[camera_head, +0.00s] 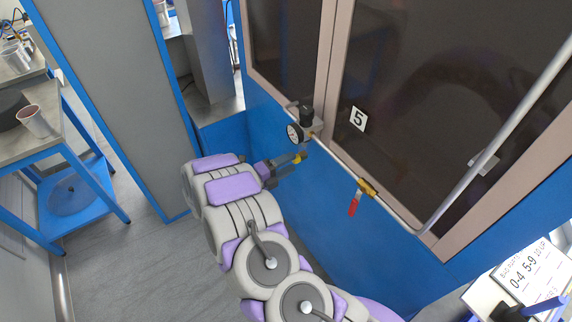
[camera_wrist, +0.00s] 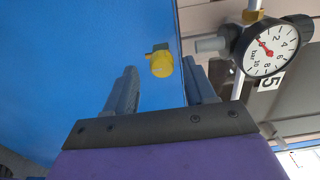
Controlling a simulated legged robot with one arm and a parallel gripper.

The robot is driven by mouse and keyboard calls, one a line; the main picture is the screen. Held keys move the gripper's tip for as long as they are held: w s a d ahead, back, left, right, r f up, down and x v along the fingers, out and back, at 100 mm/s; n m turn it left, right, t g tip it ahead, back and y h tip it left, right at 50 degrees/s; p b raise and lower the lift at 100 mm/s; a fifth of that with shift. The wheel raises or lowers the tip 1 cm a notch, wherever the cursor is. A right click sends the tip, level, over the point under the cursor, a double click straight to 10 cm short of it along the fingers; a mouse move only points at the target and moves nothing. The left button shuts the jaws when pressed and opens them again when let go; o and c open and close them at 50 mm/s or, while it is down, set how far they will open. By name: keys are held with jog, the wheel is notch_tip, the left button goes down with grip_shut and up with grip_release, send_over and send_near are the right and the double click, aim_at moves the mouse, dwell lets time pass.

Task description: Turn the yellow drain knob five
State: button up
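The yellow drain knob (camera_head: 298,158) is small and sits on the blue panel below the pressure gauge, partly hidden by my gripper (camera_head: 284,168). In the wrist view the yellow knob (camera_wrist: 161,65) shows between and just beyond the two dark fingers of my gripper (camera_wrist: 160,72). The fingers are apart, with a visible gap on both sides of the knob. I cannot tell how deep the knob sits between them, and no contact shows.
A round pressure gauge (camera_wrist: 271,48) is close to the right finger in the wrist view; it also shows in the head view (camera_head: 295,133). A number 5 label (camera_head: 358,119) is on the dark window.

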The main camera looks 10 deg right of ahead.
jog(key=p+v, duration=0.2)
jog(key=v, duration=1.5)
jog(key=shift+a, duration=0.25)
